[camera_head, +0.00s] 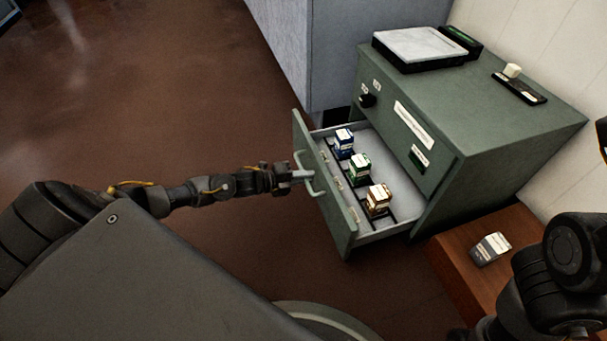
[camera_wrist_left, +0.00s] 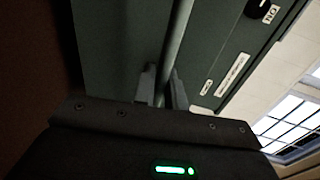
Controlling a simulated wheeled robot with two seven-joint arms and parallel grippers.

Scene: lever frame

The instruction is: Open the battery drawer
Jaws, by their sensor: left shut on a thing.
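The battery drawer (camera_head: 323,190) is a green drawer pulled out of a green cabinet (camera_head: 480,120). Inside it a blue-and-white box (camera_head: 344,143), a green-and-white box (camera_head: 359,167) and a brown-and-white box (camera_head: 378,200) stand in a row. My left gripper (camera_head: 298,176) is at the drawer's grey bar handle (camera_head: 311,187). In the left wrist view its fingers (camera_wrist_left: 163,88) are shut on the handle bar (camera_wrist_left: 178,45). In the head view, my right arm shows at the lower right, and its fingertips cannot be made out.
A scale-like device (camera_head: 420,45) and a small black tray with a white block (camera_head: 519,87) sit on the cabinet top. A grey-and-white box (camera_head: 490,248) lies on a brown wooden surface (camera_head: 455,262) at the right. Open brown floor lies left of the drawer.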

